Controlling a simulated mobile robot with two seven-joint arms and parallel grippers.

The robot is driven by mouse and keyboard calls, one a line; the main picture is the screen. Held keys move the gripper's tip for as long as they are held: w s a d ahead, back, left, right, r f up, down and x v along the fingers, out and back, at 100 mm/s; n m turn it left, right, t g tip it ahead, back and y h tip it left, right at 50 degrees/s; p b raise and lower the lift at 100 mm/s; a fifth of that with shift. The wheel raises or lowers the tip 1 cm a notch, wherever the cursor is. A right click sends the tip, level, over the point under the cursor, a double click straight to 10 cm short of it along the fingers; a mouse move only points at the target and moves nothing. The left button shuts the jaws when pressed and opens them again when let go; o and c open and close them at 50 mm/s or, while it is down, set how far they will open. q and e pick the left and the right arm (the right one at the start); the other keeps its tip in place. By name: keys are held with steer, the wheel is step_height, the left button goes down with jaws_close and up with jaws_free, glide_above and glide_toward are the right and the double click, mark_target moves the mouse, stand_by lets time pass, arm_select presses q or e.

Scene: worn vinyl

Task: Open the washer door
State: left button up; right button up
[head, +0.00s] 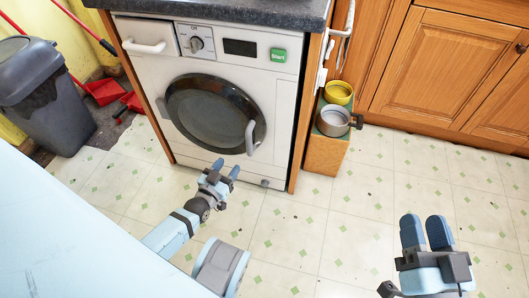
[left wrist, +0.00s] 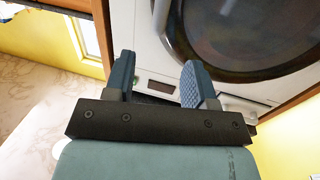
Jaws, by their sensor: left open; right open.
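The white washer (head: 272,95) stands under a dark countertop. Its round dark door (head: 205,108) looks shut, with a light curved handle (head: 251,137) on the door's right side. My left gripper (head: 226,168) is open and empty, below the door and a little left of the handle, apart from both in the head view. In the left wrist view my left gripper (left wrist: 156,80) has its two fingers spread, with the washer front and part of the door (left wrist: 245,35) beyond them. My right gripper (head: 426,233) is open and empty over the floor at the lower right.
Wooden cabinets (head: 440,70) line the right. A grey bin (head: 45,95) stands at the left. The tiled floor before the washer is mostly clear.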

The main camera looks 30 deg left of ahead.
mark_target(247, 140)
arm_select(q)
steer(key=w+b, duration=0.1)
steer(key=w, duration=0.3)
steer(key=w+b, duration=0.2)
steer(key=w, duration=0.3)
steer(key=w+b, duration=0.1)
steer(key=w, duration=0.4)
steer(key=shift+a+f, duration=0.1)
steer(key=shift+a, duration=0.25)
arm_select(e)
step_height(247, 140, down, 7)
steer(key=g, duration=0.2)
steer(key=shift+a+r+n+g, duration=0.15)
steer(key=shift+a+n+g, duration=0.15)
steer(key=shift+n+g, duration=0.1)
arm_select(q)
steer(key=shift+s, duration=0.1)
jaws_close()
